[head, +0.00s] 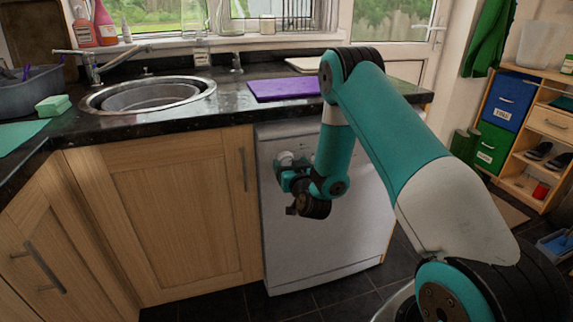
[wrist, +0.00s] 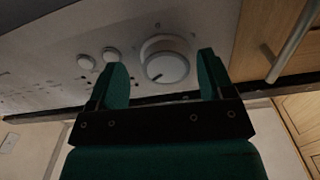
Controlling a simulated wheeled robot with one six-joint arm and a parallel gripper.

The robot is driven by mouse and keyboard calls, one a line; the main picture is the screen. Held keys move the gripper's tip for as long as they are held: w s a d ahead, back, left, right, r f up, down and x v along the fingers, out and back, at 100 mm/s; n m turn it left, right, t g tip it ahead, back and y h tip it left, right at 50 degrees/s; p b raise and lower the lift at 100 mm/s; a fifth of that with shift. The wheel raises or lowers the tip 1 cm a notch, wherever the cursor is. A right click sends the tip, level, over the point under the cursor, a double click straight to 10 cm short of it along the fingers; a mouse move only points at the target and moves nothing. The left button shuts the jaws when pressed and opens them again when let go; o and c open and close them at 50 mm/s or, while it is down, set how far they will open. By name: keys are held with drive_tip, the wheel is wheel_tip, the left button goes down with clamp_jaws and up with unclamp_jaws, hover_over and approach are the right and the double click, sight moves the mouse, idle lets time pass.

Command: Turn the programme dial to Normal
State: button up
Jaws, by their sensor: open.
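The white dishwasher (head: 335,240) stands under the counter, right of the wooden cupboard door. In the wrist view its front panel carries a large round programme dial (wrist: 167,68) with a dark pointer mark and small markings around it, too small to read. My gripper (wrist: 165,80) is open, with one green finger on each side of the dial in the picture. I cannot tell whether the fingers touch it. In the head view my gripper (head: 290,180) is at the upper left of the dishwasher front, partly hidden by my wrist.
Two smaller round knobs, one (wrist: 111,54) nearer the dial and one (wrist: 86,62) farther off, sit on the same panel. A cupboard handle (head: 243,170) stands out just left of the dishwasher. The counter above holds a purple board (head: 283,89) and a sink (head: 150,96).

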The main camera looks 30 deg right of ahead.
drive_tip(key=shift+w+a, duration=0.1)
drive_tip(key=shift+a, duration=0.1)
drive_tip(key=shift+c, duration=1.1)
drive_tip(key=shift+a, duration=0.1)
drive_tip(key=c, duration=0.7)
